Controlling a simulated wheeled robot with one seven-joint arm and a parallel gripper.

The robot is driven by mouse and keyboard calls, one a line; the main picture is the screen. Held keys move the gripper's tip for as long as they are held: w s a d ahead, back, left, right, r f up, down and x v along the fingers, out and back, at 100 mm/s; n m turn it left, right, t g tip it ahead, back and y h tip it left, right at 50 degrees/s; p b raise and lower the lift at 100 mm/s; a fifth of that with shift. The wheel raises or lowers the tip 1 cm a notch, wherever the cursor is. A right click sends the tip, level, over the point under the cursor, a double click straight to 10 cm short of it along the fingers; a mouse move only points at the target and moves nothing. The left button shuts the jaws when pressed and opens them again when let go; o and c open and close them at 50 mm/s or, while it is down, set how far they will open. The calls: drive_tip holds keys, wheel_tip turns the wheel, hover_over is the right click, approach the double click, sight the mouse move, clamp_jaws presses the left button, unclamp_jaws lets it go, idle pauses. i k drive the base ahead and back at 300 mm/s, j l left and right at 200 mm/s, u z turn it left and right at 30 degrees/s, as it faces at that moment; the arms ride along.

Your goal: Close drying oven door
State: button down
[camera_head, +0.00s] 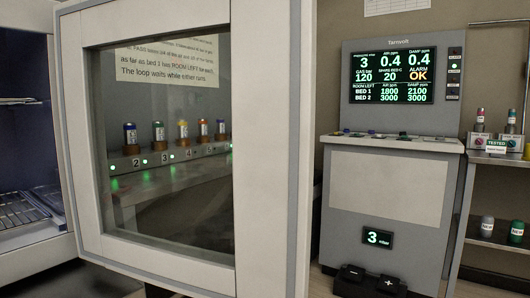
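The drying oven door (262,150) stands open, swung out toward me, and fills the left middle of the head view. It has a pale grey frame around a large glass window. The drying oven (40,240) is at the far left, with its dark interior and wire racks (22,212) showing. The door's left edge is near the oven's front, and its right edge stands out into the room. No handle can be made out on the door. My gripper is not in view.
Through the glass, several capped vials stand on a ledge with green lights, below a paper notice. A grey console (388,180) with a lit display (392,76) stands right of the door. Foot pedals (368,281) lie at its base. A shelf (500,152) holding small containers is far right.

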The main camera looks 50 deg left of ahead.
sight(273, 43)
drive_tip(key=i+l+u, duration=0.1)
drive_tip(key=i, duration=0.3)
drive_tip(key=i+l+u, duration=0.1)
drive_tip(key=i, duration=0.3)
drive_tip(key=i+u, duration=0.15)
drive_tip(key=u, duration=0.3)
drive_tip(key=i+u, duration=0.15)
drive_tip(key=u, duration=0.25)
drive_tip(key=i+l+u, duration=0.1)
drive_tip(key=u, duration=0.35)
drive_tip(key=i+l+u, duration=0.15)
drive_tip(key=u, duration=0.25)
drive_tip(key=i+u, duration=0.15)
drive_tip(key=u, duration=0.25)
drive_tip(key=i+u, duration=0.1)
drive_tip(key=u, duration=0.35)
drive_tip(key=i+l+u, duration=0.1)
drive_tip(key=u, duration=0.3)
drive_tip(key=i+l+u, duration=0.1)
drive_tip(key=u, duration=0.35)
drive_tip(key=l+u, duration=0.25)
drive_tip(key=u, duration=0.15)
drive_tip(key=i+l+u, duration=0.1)
drive_tip(key=u, duration=0.35)
drive_tip(key=l, duration=0.1)
